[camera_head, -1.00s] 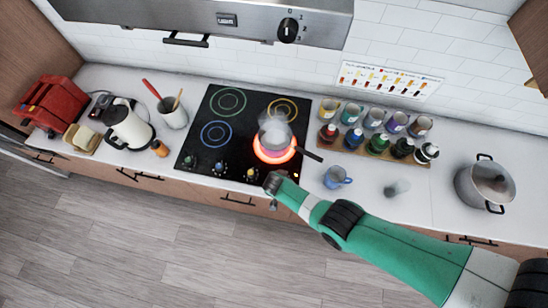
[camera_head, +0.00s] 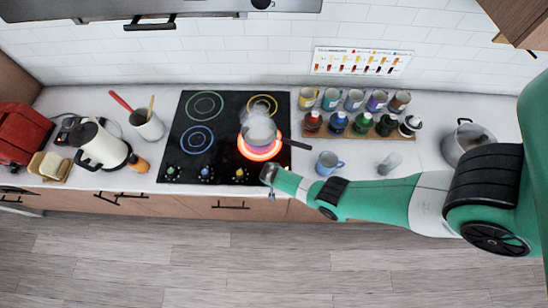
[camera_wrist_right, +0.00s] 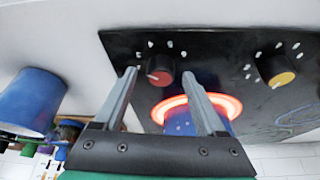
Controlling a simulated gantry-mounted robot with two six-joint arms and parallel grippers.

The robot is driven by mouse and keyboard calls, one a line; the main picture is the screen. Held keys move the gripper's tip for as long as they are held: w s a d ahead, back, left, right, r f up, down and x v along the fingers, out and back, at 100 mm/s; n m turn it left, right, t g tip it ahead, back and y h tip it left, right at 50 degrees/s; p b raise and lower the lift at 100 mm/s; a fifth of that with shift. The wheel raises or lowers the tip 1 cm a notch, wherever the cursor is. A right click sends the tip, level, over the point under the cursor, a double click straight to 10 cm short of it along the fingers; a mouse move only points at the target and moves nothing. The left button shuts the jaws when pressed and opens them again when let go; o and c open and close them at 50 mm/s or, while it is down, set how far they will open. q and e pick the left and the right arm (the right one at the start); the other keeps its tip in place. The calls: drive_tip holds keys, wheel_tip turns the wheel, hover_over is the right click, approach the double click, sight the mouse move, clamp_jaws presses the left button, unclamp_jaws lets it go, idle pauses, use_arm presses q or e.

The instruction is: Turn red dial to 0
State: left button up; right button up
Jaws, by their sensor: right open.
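The red dial (camera_wrist_right: 160,70) is on the black cooktop (camera_wrist_right: 210,55) in the right wrist view, with white marks around it. My right gripper (camera_wrist_right: 159,74) is open, its two fingers on either side of the dial in that view; I cannot tell whether they touch it. In the head view my right gripper (camera_head: 268,174) is at the cooktop's front right corner and the red dial is hidden there. The front right burner (camera_head: 261,154) glows red under a steaming pot (camera_head: 258,130). My left gripper is not in view.
A yellow dial (camera_wrist_right: 276,68) is beside the red one. A blue mug (camera_head: 328,163) and a glass (camera_head: 389,163) stand right of the cooktop.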

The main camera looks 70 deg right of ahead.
drive_tip(key=shift+f, duration=0.1)
clamp_jaws()
idle(0.4)
